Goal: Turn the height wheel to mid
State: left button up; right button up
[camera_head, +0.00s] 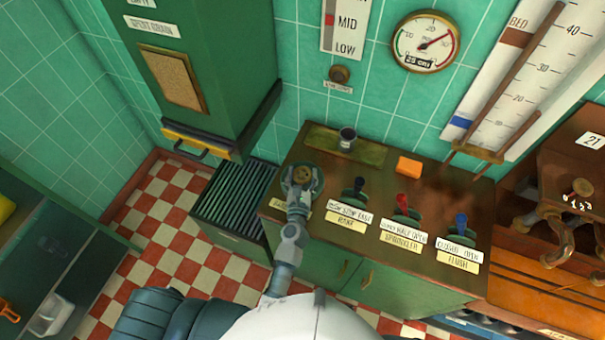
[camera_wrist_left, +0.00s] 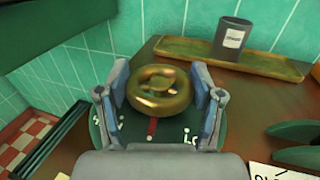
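The brass height wheel (camera_wrist_left: 163,92) sits on a dark green dial plate (camera_wrist_left: 152,130) with a red mark and partly hidden white lettering. In the head view the wheel (camera_head: 304,178) is at the left end of the brown counter. My left gripper (camera_head: 302,182) is at the wheel. In the left wrist view the two fingers of the gripper (camera_wrist_left: 161,85) stand on either side of the wheel, close against its rim. I cannot tell whether they press on it. A gauge strip marked MID and LOW (camera_head: 345,22) is on the wall. My right gripper is not in view.
The counter (camera_head: 400,262) carries black (camera_head: 354,190), red (camera_head: 402,203) and blue (camera_head: 461,222) levers to the right of the wheel. A grey cup (camera_head: 347,138) stands on a tray behind it, near an orange block (camera_head: 409,167). A green cabinet (camera_head: 205,65) hangs at upper left.

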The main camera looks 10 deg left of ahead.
pick_arm(q)
jog(key=o, duration=0.5)
jog(key=shift+c, duration=0.2)
jog(key=shift+d, duration=0.1)
jog(key=s, duration=0.8)
jog(key=s+d, duration=0.1)
jog(key=s, duration=0.3)
